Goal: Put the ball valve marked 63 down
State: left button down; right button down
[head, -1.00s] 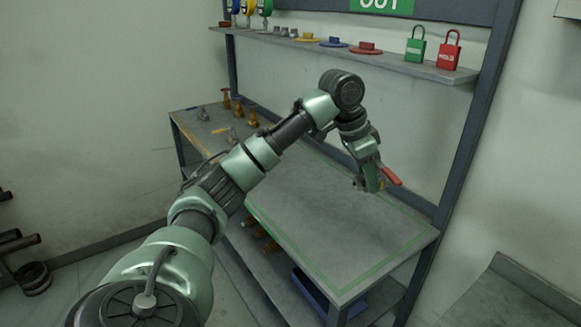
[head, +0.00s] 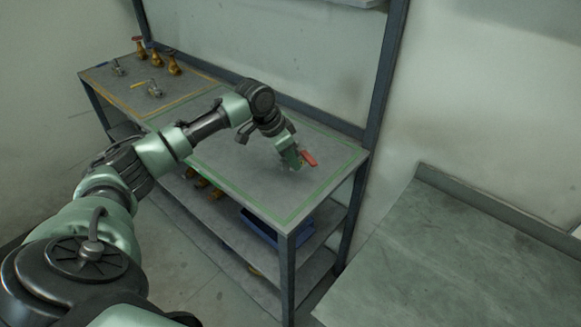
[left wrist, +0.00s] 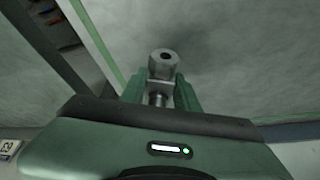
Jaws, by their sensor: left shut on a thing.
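My left gripper (head: 291,163) is low over the right part of the green-outlined area (head: 215,165) on the bench top. It is shut on a ball valve with a red handle (head: 309,159). In the left wrist view the valve's grey metal body (left wrist: 163,65) sits between the green fingers, its round end pointing away from the gripper. I cannot tell whether the valve touches the bench. A white tag (left wrist: 9,149) with dark characters, possibly 63, shows at the lower left of the wrist view. My right gripper is not in view.
Several brass and steel valves (head: 172,64) stand or lie in the yellow-outlined area at the bench's far left. The green-outlined area is otherwise clear. A blue bin (head: 262,228) is on the shelf below. A grey surface (head: 450,255) lies at right.

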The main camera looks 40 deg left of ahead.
aim_at(291, 169)
pick_arm(q)
notch_tip(291, 169, down, 4)
jog(key=shift+f+p, duration=0.1)
jog(key=shift+p, duration=0.2)
jog(key=c, duration=1)
grip_release()
jog(key=shift+f, duration=0.1)
jog(key=shift+c, duration=0.2)
jog(key=b+v, duration=0.1)
jog(key=v, duration=1.1)
jog(key=shift+r+b, duration=0.2)
jog(key=shift+b, duration=0.2)
jog(key=shift+f, duration=0.1)
